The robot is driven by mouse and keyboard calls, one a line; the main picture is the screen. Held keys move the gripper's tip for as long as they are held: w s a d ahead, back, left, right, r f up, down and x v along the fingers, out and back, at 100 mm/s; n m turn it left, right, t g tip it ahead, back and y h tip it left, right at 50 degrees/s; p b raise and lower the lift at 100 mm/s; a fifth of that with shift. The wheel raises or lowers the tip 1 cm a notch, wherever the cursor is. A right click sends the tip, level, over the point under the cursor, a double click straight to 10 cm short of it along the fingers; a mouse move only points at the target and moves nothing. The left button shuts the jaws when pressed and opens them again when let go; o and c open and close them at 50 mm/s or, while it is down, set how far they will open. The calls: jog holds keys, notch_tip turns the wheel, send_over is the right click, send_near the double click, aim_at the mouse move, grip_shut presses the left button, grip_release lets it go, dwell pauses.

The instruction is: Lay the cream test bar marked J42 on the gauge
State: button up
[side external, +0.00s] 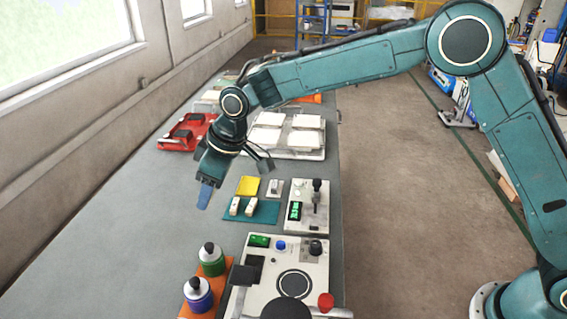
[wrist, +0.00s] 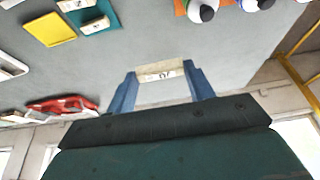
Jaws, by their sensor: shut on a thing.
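My gripper (side external: 205,193), with blue fingers, points down over the grey table left of the teal mat. In the wrist view its fingers (wrist: 163,80) are shut on a cream bar (wrist: 152,72) between them. The bar's dark mark is too small to read surely. The bar is not discernible in the side view. Two other cream bars (side external: 235,206) (side external: 251,205) lie on the teal mat (side external: 267,213); their marks are unreadable there. A white device with a green display and black post (side external: 316,212), apparently the gauge, stands right of the mat; no bar shows on it.
A larger machine (side external: 262,308) and bottles (side external: 213,259) (side external: 198,295) on orange stand in front. A red tray (side external: 172,144) and white tiles (side external: 265,137) are behind. The left table area is clear.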

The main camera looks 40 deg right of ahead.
send_over(215, 241)
jog(key=d, duration=0.1)
jog(key=f, duration=0.5)
jog(key=s+f, duration=0.1)
jog(key=f, duration=0.2)
jog(key=shift+f, duration=0.2)
jog(key=shift+f, duration=2.15)
jog(key=shift+f, duration=0.15)
jog(key=o, duration=0.7)
jog(key=shift+v, duration=6.15)
